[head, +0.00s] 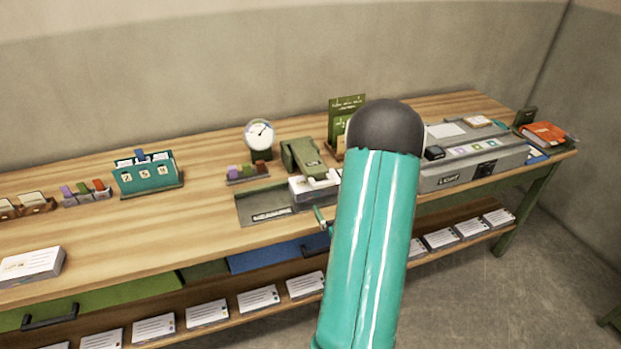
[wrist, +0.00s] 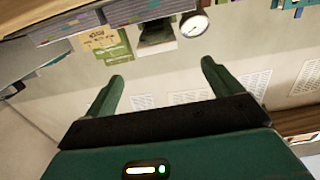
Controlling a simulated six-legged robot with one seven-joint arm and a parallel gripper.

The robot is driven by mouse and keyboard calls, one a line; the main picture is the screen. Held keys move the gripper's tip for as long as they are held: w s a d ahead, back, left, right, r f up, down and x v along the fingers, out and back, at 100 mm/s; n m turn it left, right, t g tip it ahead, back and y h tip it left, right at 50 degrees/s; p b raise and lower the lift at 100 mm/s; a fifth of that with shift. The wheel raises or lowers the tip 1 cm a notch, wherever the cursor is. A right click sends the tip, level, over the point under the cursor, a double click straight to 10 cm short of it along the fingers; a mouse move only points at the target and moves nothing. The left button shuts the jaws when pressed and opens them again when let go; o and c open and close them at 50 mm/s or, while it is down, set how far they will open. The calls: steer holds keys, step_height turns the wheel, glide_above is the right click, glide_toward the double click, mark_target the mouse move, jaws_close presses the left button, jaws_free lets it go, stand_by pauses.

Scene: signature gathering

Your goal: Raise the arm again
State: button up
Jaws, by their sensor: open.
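My gripper (wrist: 161,78) shows in the wrist view with its two green fingers spread wide and nothing between them. In that view the room appears upside down, with the table's things along the top. In the head view my teal arm link with a dark rounded end rises across the middle right, in front of the table (head: 215,220). The gripper itself cannot be made out in the head view. The arm hides part of the table's front edge and shelf.
A round dial (head: 260,135), a green stamping device (head: 304,157), a teal card holder (head: 148,174) and a grey light box (head: 474,160) stand on the table. An orange-red book (head: 546,133) lies at the right end. White card stacks line the lower shelf (head: 290,311). Bare floor shows at right.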

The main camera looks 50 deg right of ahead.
mark_target(325, 185)
steer(key=x, duration=1.3)
steer(key=shift+s+d+r, duration=0.1)
steer(key=shift+d+r, duration=0.05)
steer(key=shift+d, duration=0.1)
steer(key=shift+c, duration=0.2)
